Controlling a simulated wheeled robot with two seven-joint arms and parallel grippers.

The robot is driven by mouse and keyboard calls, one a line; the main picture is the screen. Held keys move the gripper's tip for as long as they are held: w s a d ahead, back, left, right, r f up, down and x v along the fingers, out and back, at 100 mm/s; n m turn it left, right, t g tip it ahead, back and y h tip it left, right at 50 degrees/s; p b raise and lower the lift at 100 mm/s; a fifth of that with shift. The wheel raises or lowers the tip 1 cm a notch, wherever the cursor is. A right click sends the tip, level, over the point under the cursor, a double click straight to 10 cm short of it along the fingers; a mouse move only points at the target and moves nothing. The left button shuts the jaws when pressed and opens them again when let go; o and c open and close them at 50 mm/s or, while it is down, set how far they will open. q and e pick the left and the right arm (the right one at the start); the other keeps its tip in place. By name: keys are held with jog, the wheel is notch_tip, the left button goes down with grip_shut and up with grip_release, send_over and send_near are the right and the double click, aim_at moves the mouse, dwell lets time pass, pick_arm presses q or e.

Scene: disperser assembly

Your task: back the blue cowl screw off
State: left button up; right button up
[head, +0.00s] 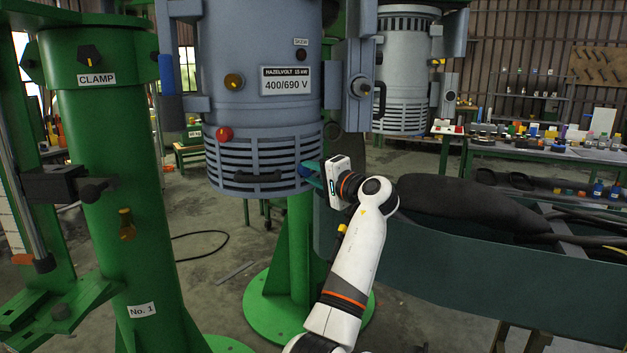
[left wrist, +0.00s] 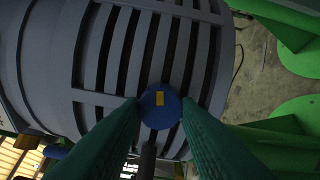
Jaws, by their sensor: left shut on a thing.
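The blue cowl screw (head: 304,171) sits on the lower right side of the slatted cowl (head: 240,165), under the grey motor housing (head: 235,40). In the left wrist view the blue cowl screw (left wrist: 149,106) shows as a round blue head with a yellow mark (left wrist: 159,98) on its face. My left gripper (head: 311,174) reaches the cowl from the right. Its green fingertips, also in the left wrist view (left wrist: 160,108), are shut on the two sides of the screw head. The screw's shank is hidden. My right gripper is not in view.
A red knob (head: 224,134) and a dark handle (head: 256,178) are on the cowl's front. A green clamp column (head: 120,200) stands at the left. A dark green trough (head: 450,265) with a black bag (head: 465,203) lies to the right of my arm.

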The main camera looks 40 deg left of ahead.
pick_arm(q)
jog(key=shift+r+n, duration=0.3)
jog(key=shift+n, duration=0.1)
jog(key=o, duration=1)
jog(key=shift+f, duration=0.1)
jog(key=shift+c, duration=0.2)
jog(key=shift+d+f, duration=0.1)
jog(key=shift+d, duration=0.4)
jog(key=s+d+p, duration=0.1)
jog(key=d, duration=1)
jog(key=shift+s, duration=0.35)
